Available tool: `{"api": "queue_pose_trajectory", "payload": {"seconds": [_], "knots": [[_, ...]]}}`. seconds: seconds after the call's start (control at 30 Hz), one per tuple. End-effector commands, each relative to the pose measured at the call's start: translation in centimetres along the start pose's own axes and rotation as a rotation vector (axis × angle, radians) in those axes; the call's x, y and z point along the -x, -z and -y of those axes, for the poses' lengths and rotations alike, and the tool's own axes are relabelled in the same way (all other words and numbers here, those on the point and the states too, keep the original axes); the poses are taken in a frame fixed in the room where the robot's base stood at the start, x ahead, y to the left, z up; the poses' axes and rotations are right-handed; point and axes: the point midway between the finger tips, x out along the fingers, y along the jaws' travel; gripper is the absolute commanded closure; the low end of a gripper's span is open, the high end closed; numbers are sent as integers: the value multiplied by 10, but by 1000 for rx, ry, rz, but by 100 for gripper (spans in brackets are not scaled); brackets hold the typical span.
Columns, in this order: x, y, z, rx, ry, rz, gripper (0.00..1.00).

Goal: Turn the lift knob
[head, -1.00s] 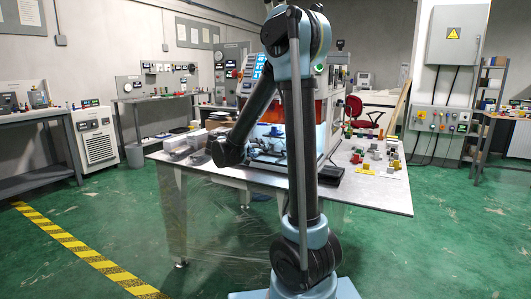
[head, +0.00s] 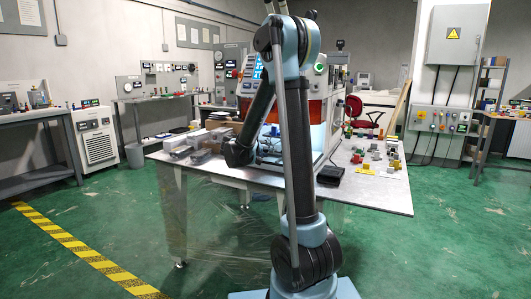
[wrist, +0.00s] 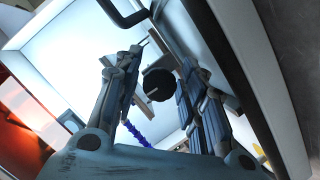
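A round black knob (wrist: 158,84) with a pale pointer line shows in the wrist view, in front of a bright white panel. I take it for the lift knob. My gripper (wrist: 164,58) is open in the wrist view, with one finger to the left of the knob and one to the right. Gaps show between the knob and both fingers. How deep the knob sits between them I cannot tell. In the head view my arm covers much of the machine (head: 333,112), and the knob and gripper cannot be made out.
A dark bar handle (wrist: 124,14) and a dark frame edge run close to the gripper in the wrist view. In the head view the machine stands on a table (head: 372,194) with small coloured parts at right and grey boxes (head: 187,141) at left.

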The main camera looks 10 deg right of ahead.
Motion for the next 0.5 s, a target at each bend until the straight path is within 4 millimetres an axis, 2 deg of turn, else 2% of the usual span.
{"api": "queue_pose_trajectory", "payload": {"seconds": [0.03,0.1,0.13,0.5], "knots": [[0,0,0,0,0,0,81],[0,0,0,0,0,0,97],[0,0,0,0,0,0,100],[0,0,1,59,-18,3,100]]}}
